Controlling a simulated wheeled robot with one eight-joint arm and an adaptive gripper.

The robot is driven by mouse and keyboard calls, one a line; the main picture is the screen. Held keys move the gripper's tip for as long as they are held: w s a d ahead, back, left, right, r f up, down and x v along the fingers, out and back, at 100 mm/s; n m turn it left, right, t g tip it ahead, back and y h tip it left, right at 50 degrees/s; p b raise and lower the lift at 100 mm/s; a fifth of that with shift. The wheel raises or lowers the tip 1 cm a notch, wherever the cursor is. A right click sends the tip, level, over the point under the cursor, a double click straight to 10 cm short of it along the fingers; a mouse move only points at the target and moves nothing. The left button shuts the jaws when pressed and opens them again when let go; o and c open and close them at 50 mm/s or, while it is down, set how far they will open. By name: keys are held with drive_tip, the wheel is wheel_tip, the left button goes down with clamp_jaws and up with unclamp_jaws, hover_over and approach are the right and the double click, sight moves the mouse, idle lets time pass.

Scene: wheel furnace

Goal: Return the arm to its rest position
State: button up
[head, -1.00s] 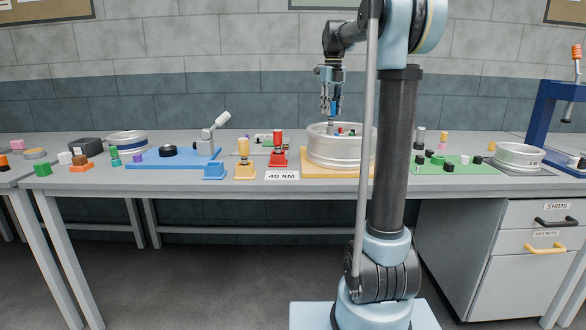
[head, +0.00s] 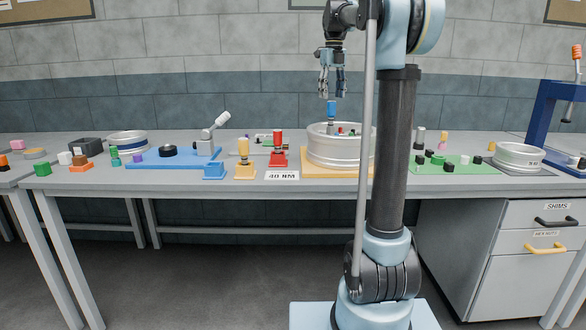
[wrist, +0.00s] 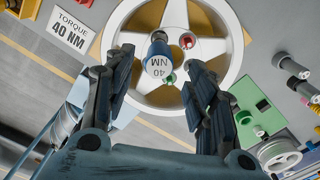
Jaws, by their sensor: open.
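My gripper (head: 332,86) is open and empty, pointing down above the large silver wheel (head: 340,158) on the bench. The wheel lies flat on a tan board and also shows in the wrist view (wrist: 222,22). A blue-topped tool (head: 331,110) stands upright at the wheel, below my fingertips and apart from them. In the wrist view this blue tool (wrist: 158,62), marked 40 NM on its top, shows between the two open fingers (wrist: 155,85). Part of the wheel is hidden behind my arm in the head view.
Left of the wheel stand a red-topped tool (head: 278,148), a yellow-topped tool (head: 244,160) and a blue fixture board (head: 150,164). A 40 NM card (head: 282,175) lies at the bench front. Right are a green tray (head: 470,168), a smaller wheel (head: 519,155) and a blue press (head: 548,110).

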wheel_tip(320, 180, up, 6)
drive_tip(key=shift+f, duration=0.2)
drive_tip(key=s+d+f+n+t, duration=0.1)
drive_tip(key=s+f+n, duration=0.7)
drive_tip(key=s, duration=0.2)
drive_tip(key=s+d+f+n, duration=0.2)
drive_tip(key=s+f+n, duration=0.55)
drive_tip(key=s, duration=0.35)
drive_tip(key=s+f+n, duration=0.7)
drive_tip(key=s+f, duration=0.2)
drive_tip(key=f, duration=0.5)
drive_tip(key=s+d+f+n+t, duration=0.1)
drive_tip(key=s+f+n, duration=0.7)
drive_tip(key=f, duration=0.6)
drive_tip(key=shift+s+d, duration=0.15)
drive_tip(key=shift+s, duration=0.95)
drive_tip(key=shift+n, duration=0.25)
drive_tip(key=shift+w+f, duration=0.15)
drive_tip(key=shift+w, duration=0.35)
